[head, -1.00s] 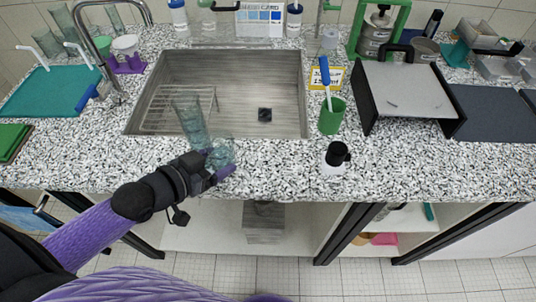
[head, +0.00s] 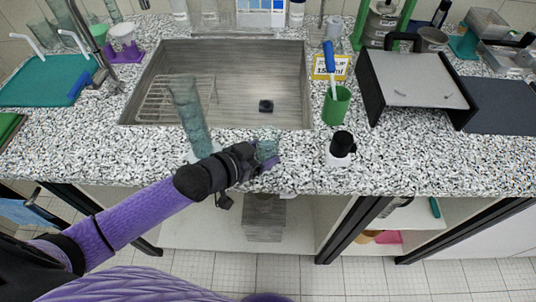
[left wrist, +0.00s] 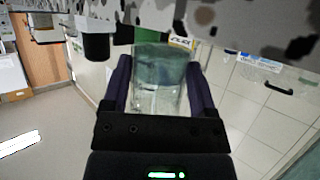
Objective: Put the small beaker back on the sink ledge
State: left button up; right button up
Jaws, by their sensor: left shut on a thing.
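The small beaker (head: 266,148) is clear, greenish glass, at the front strip of the speckled counter before the sink. My left gripper (head: 268,161) is shut on it, with its purple fingers on either side. In the left wrist view the beaker (left wrist: 158,75) shows between the two fingers (left wrist: 158,90). Whether its base touches the counter cannot be told. The sink ledge (head: 298,150) is the speckled strip between the sink (head: 235,90) and the counter's front edge. My right gripper is not in view.
A tall glass cylinder (head: 187,110) stands just left of the beaker, close to my left wrist. A white bottle with a black cap (head: 341,148) and a green cup with a blue-handled brush (head: 336,105) stand to the right. The ledge between beaker and bottle is clear.

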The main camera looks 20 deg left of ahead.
pick_arm(q)
jog(key=shift+w+d+f+b, duration=0.25)
jog(key=shift+w+f, duration=0.2)
jog(key=shift+f, duration=0.05)
jog(key=shift+w+d+f+b, duration=0.25)
jog(key=shift+w+f, duration=0.15)
jog(key=shift+f, duration=0.05)
jog(key=shift+r, duration=0.1)
jog(key=o, duration=1.3)
jog(key=shift+c, duration=0.2)
jog(key=p+v, duration=0.4)
jog(key=v, duration=0.8)
